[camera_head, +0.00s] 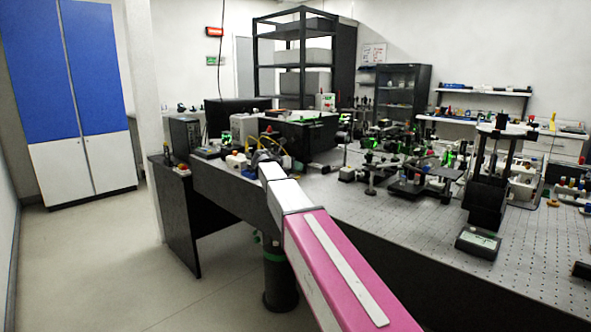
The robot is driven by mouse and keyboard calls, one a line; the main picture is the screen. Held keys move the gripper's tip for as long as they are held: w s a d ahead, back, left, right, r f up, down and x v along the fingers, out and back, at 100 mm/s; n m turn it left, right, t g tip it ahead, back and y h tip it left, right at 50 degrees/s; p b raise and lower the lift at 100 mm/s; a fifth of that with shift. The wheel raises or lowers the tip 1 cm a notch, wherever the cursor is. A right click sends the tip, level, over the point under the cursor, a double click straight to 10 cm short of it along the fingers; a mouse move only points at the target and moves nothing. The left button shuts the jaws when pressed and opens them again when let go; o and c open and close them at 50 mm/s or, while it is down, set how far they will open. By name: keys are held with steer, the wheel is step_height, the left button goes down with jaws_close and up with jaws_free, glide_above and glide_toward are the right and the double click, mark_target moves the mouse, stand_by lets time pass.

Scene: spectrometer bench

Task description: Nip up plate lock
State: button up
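I cannot pick out a plate lock for certain; the small parts on the bench are too small to tell apart. My pink and white arm reaches from the lower right up to the near left part of the optical bench (420,237). Its far end is among small dark, white and yellow items (236,160) near the bench's left end. My gripper cannot be made out clearly against this clutter, and its fingers do not show. Whether it holds anything is hidden.
Optical mounts with green lights (415,150) crowd the bench's middle. A dark stand (487,190) and a small meter box (478,242) are at the right. A black rack (303,60) is behind. The floor (120,265) at the left is clear, before the blue and white cabinet (75,160).

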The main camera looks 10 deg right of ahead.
jaws_close()
steer(key=m, duration=0.1)
steer(key=m+t+y, duration=0.1)
steer(key=m, duration=0.1)
steer(key=shift+s+d+t, duration=0.2)
steer(key=shift+s+t, duration=0.1)
steer(key=m+t+y, duration=0.1)
steer(key=m, duration=0.1)
steer(key=shift+s+m+t+y, duration=0.1)
steer(key=shift+m+t+y, duration=0.2)
steer(key=shift+m, duration=0.1)
stand_by(0.5)
